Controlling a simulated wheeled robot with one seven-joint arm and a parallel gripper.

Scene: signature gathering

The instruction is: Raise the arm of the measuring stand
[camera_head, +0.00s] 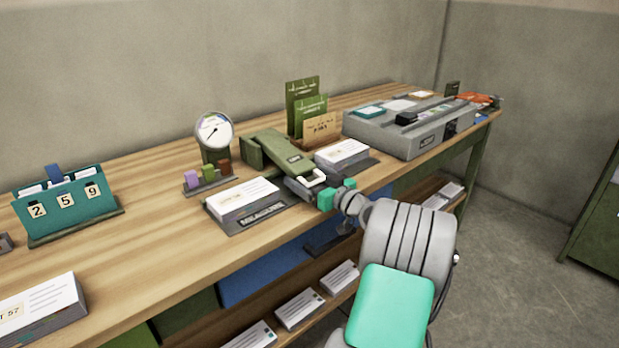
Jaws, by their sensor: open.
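A round white dial gauge (214,131) stands on a dark green post at the back of the workbench, with small coloured blocks in front of it. Right of it sits a green device with a long labelled arm (284,147), sloping down towards the front over a grey base. A white loop handle (312,181) is at its front end. I cannot tell for sure which of the two is the measuring stand. My gripper (338,194), with teal fingertips, is open at the bench's front edge, just right of the white handle. Contact with the handle cannot be made out.
Card stacks lie left (244,198) and right (342,153) of the green device. A grey machine (408,130) fills the bench's right end. A teal number holder (66,206) stands at the left. More stacks sit on the lower shelf (318,322). The bench's left middle is clear.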

